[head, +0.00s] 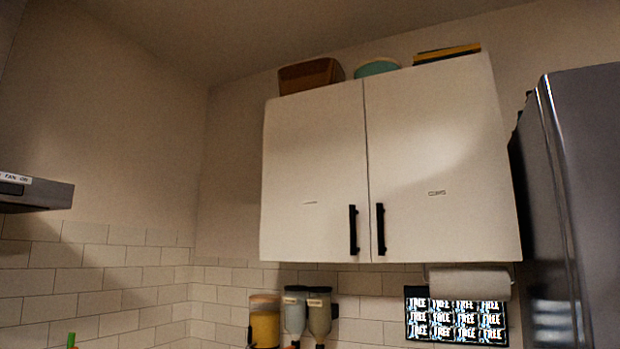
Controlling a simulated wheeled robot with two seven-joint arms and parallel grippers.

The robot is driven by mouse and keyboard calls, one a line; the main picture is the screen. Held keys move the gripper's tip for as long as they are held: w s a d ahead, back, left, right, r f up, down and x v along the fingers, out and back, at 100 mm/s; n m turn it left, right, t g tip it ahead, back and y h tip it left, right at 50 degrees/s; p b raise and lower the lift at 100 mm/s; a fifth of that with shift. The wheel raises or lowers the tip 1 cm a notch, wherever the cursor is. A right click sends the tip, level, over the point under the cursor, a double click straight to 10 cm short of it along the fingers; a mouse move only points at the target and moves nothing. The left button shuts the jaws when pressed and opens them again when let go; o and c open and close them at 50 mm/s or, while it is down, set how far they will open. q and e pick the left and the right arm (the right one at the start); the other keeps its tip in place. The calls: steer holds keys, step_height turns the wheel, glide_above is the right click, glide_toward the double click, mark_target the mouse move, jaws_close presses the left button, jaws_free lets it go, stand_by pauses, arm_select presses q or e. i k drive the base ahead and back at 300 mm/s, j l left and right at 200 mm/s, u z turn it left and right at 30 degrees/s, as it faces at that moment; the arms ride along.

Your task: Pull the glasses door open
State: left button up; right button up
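A white wall cabinet has two shut doors, each with a small label and a black vertical bar handle near the middle seam. The left door (312,150) has a label (310,203) too small to read and a handle (353,230) at its lower right. The right door (435,140) has a label (437,193) that seems to read "CUPS", and a handle (380,229) at its lower left. I cannot read which door is marked for glasses. Neither of my grippers is in view.
A tall dark fridge (590,190) stands close to the cabinet's right side. A paper towel roll (468,281), a patterned screen (456,320) and several containers (265,322) are below. A brown box (310,75) sits on top. The space before the doors looks clear.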

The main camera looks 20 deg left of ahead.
mark_target(315, 207)
steer(key=i+j, duration=0.5)
steer(key=j, duration=0.25)
steer(key=i+j, duration=0.25)
steer(key=j, duration=0.1)
